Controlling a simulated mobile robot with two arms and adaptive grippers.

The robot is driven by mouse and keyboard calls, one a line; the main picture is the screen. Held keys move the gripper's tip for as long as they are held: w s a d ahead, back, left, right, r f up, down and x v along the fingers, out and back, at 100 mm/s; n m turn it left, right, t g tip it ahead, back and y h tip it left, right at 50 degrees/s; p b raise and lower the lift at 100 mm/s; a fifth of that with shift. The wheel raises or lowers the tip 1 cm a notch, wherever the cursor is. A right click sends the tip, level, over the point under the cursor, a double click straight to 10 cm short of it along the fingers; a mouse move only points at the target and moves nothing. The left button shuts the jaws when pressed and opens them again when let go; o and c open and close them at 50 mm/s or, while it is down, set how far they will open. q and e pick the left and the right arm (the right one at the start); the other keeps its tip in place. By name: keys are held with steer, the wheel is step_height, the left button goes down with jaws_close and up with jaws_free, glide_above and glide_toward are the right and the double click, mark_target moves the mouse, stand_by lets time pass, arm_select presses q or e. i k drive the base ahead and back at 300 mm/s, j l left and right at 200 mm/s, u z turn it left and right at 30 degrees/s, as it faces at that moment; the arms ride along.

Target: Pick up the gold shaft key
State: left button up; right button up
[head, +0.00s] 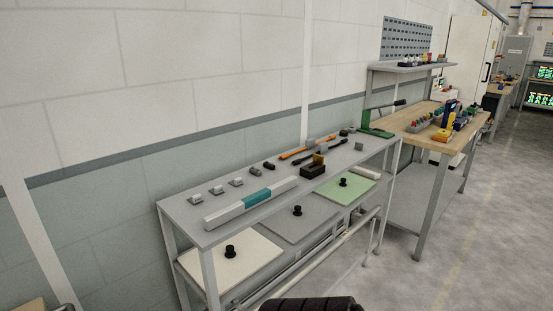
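A small gold-brown piece (318,158) stands upright at the black block (312,171) on the grey bench. It may be the gold shaft key, but it is too small to be sure, and I cannot tell whether it sits in the block or just behind it. Neither of my grippers shows in the head view.
The grey bench (192,220) holds a long white and teal bar (252,200), several small grey blocks, an orange-handled tool (295,154) and a green stand (377,132). Panels with black knobs lie on its lower shelf. A wooden-topped workbench (405,122) stands beyond; open floor (480,240) lies right.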

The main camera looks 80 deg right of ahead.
mark_target(317, 159)
steer(key=z, duration=2.8)
steer(key=i+l, duration=0.2)
steer(key=l, duration=0.15)
steer(key=i+l, duration=0.15)
steer(key=l, duration=0.15)
